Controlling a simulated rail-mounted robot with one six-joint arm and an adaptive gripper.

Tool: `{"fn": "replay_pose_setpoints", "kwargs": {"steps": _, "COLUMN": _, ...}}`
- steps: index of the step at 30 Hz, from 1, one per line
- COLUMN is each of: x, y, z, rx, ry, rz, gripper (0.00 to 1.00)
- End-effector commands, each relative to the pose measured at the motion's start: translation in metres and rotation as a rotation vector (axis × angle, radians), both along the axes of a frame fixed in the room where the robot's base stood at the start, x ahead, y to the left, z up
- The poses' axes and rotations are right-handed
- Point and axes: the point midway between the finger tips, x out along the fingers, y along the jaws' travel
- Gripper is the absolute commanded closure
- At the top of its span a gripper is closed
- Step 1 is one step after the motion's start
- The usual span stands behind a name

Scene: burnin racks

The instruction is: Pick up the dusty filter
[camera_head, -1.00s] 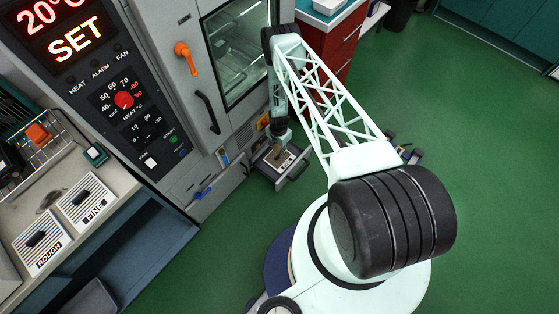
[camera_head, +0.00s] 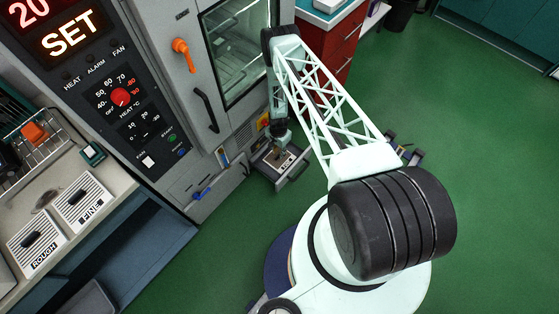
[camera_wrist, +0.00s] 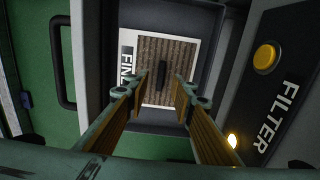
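The dusty filter (camera_wrist: 150,88) lies in an open drawer (camera_wrist: 195,14) low on the cabinet. In the wrist view it has a white frame lettered "FIN", the rest hidden, a brown, dirty pleated face and a dark grip bar (camera_wrist: 162,82) in its middle. In the head view the filter (camera_head: 289,163) is small and partly behind my gripper (camera_head: 277,155). In the wrist view my gripper (camera_wrist: 163,95) is open. Its two fingers with wood-coloured pads stand apart, one on each side of the grip bar, with nothing between them that I can see held.
Clean filters marked ROUGH (camera_head: 37,237) and FINE (camera_head: 82,201) lie on the bench (camera_head: 100,235). An orange door lever (camera_head: 184,54) and black door handle (camera_head: 206,109) stick out. Green floor is clear at right.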

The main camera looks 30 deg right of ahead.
Motion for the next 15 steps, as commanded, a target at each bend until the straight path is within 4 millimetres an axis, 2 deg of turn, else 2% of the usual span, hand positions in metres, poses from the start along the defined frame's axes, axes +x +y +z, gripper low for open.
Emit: {"fn": "replay_pose_setpoints", "kwargs": {"steps": 15, "x": 0.001, "y": 0.001, "z": -0.024, "rx": 0.000, "ry": 0.000, "rz": 0.000, "gripper": 0.77}}
